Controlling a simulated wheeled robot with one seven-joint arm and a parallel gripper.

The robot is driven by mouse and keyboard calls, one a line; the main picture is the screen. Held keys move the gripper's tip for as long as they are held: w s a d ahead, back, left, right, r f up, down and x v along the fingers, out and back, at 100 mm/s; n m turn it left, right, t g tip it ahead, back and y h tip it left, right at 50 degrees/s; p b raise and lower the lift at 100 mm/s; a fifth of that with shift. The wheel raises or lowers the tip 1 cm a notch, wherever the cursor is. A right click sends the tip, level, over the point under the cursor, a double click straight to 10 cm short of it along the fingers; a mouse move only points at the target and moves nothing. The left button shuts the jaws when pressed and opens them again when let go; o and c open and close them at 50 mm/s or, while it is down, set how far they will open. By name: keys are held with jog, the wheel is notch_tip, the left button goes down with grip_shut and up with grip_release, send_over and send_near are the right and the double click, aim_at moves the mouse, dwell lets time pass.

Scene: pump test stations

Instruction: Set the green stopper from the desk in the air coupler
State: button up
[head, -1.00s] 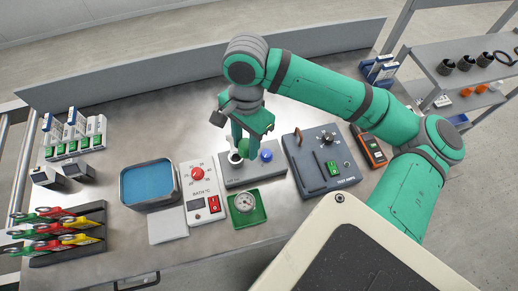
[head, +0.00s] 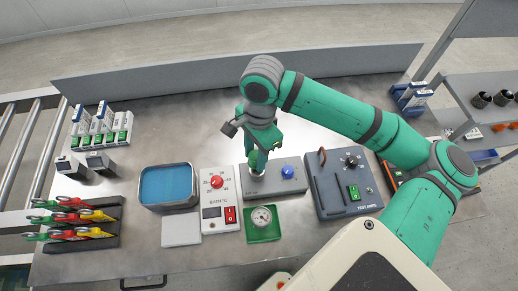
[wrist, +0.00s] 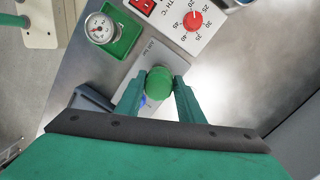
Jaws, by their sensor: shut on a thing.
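My gripper (head: 258,163) is shut on the green stopper (wrist: 159,83), whose rounded top shows between the two fingertips in the wrist view. In the head view my gripper points down over the white-rimmed air coupler (head: 257,176) at the left end of a grey block (head: 273,190). The fingers and stopper hide most of the coupler's opening. I cannot tell whether the stopper is inside it or just above it. A blue knob (head: 288,172) is on the same block, to the right of the coupler.
The bath controller (head: 213,212) stands left of the block. A gauge (head: 261,216) in a green tray (head: 263,236) lies in front. A dark test box (head: 335,199) is on the right, and a blue-filled basin (head: 166,186) farther left. The desk behind is clear.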

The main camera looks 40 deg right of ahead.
jog(key=shift+s+d+f, duration=0.15)
jog(key=shift+d+f, duration=0.1)
jog(key=shift+f, duration=1.8)
jog(key=shift+f, duration=0.55)
jog(key=o, duration=1.1)
jog(key=shift+o, duration=0.2)
jog(key=shift+r, duration=0.15)
jog(key=shift+r, duration=0.3)
jog(key=r, duration=0.3)
jog(key=d+r, duration=0.1)
jog(key=r, duration=0.5)
jog(key=shift+w+d+r, duration=0.15)
jog(key=shift+w+r, duration=0.05)
jog(key=shift+r, duration=0.2)
